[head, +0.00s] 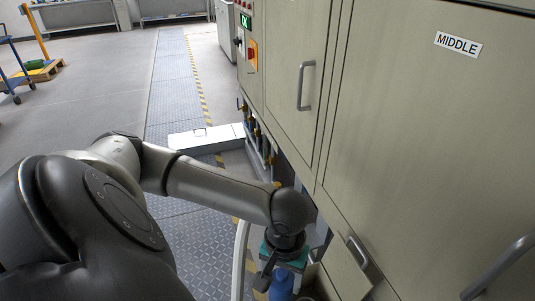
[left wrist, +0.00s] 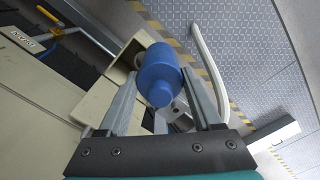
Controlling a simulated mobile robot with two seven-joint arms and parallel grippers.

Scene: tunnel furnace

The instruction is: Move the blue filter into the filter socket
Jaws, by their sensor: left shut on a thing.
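The blue filter (head: 282,284) is at the bottom of the head view, below the end of my left arm. It also shows in the left wrist view (left wrist: 160,70), between the two grey fingers of my left gripper (left wrist: 165,95), which is shut on it. A beige housing with a rounded opening (left wrist: 128,56) is just behind and left of the filter; it looks like the filter socket, partly hidden by the filter. I cannot tell whether the filter touches it. My right gripper is in neither view.
A furnace cabinet (head: 440,130) with handles and a MIDDLE label fills the right side. In the left wrist view, a yellow-handled valve (left wrist: 52,18) is by a DRAIN label. A pale curved rail (left wrist: 208,70) runs close beside the filter. A white box (head: 205,138) lies on the floor.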

